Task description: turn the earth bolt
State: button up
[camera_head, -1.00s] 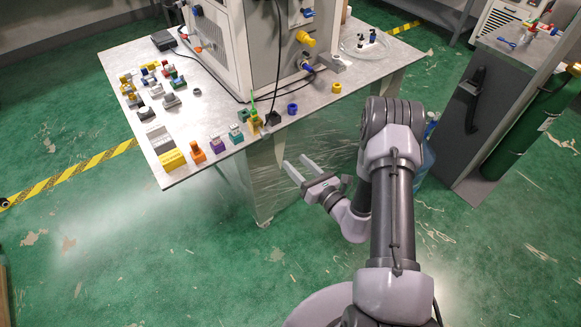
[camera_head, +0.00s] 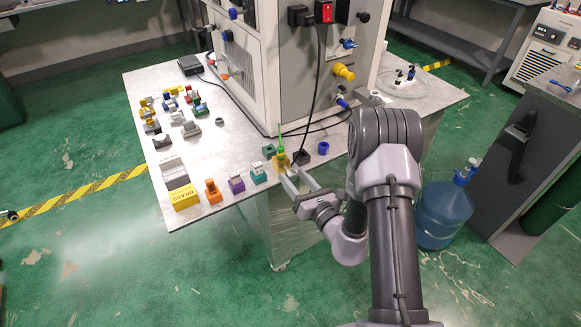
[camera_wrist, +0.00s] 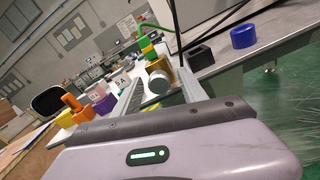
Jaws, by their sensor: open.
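A brass-yellow block (camera_head: 279,163) with a green wire (camera_head: 280,137) rising from it stands at the table's front edge. In the wrist view a pale round bolt head (camera_wrist: 159,81), which looks like the earth bolt, sticks out of the yellow block (camera_wrist: 183,80) towards me. My gripper (camera_head: 293,178) is open at the front edge, its fingers pointing at the block. In the wrist view the fingers lie either side of the bolt head; I cannot tell whether they touch it.
A black block (camera_head: 301,157) and a blue ring (camera_head: 321,147) sit to the right. Purple (camera_head: 236,184), teal (camera_head: 258,173) and orange (camera_head: 212,191) blocks line the edge to the left. A large machine cabinet (camera_head: 290,80) with a hanging black cable stands behind.

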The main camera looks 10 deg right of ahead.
jog(key=shift+w+a, duration=0.1)
jog(key=shift+c, duration=0.9)
grip_shut()
jog(key=shift+r+m+p, duration=0.15)
jog(key=shift+m+p, duration=0.15)
